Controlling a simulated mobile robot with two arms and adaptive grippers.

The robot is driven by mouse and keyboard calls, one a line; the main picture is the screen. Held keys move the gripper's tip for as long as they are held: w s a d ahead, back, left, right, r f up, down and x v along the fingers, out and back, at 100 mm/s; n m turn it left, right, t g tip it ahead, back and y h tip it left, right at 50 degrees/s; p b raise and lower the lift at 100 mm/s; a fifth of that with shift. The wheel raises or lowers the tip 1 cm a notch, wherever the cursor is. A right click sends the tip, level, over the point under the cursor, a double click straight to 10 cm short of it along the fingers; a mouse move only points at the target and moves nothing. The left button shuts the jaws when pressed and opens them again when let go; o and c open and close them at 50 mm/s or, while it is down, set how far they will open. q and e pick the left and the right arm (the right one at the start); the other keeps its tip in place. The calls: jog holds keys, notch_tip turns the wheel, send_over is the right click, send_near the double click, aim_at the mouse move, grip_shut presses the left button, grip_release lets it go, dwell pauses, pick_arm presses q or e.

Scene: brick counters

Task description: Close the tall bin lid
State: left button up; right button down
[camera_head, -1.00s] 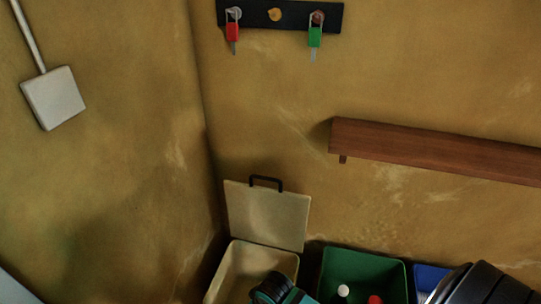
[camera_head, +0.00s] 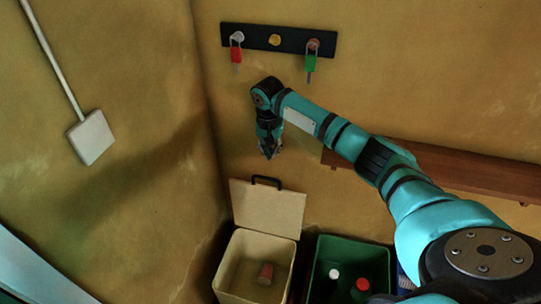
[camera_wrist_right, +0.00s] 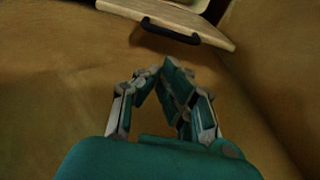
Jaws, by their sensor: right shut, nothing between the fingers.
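The tall bin (camera_head: 231,283) is cream coloured and stands in the corner, with a reddish cup-like object (camera_head: 265,274) inside. Its lid (camera_head: 268,209) stands open, tilted up at the back of the bin, with a dark handle (camera_head: 267,181) on its top edge. My right gripper (camera_head: 270,153) is shut and empty, pointing down above the lid handle and apart from it. In the right wrist view my gripper's fingers (camera_wrist_right: 160,72) meet at the tips, and the lid (camera_wrist_right: 190,14) with its handle (camera_wrist_right: 170,32) shows beyond them. My left gripper is not in view.
A green bin (camera_head: 347,248) with bottles stands to the right of the tall bin. A wooden shelf (camera_head: 465,172) runs along the wall behind my right arm. A key rack (camera_head: 277,40) with red and green padlock-like tags hangs above. A wall box (camera_head: 91,138) is at left.

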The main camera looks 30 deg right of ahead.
jog(key=f, duration=0.8)
jog(key=shift+w+d+f, duration=0.2)
jog(key=shift+w+d, duration=0.1)
jog(key=shift+d, duration=0.05)
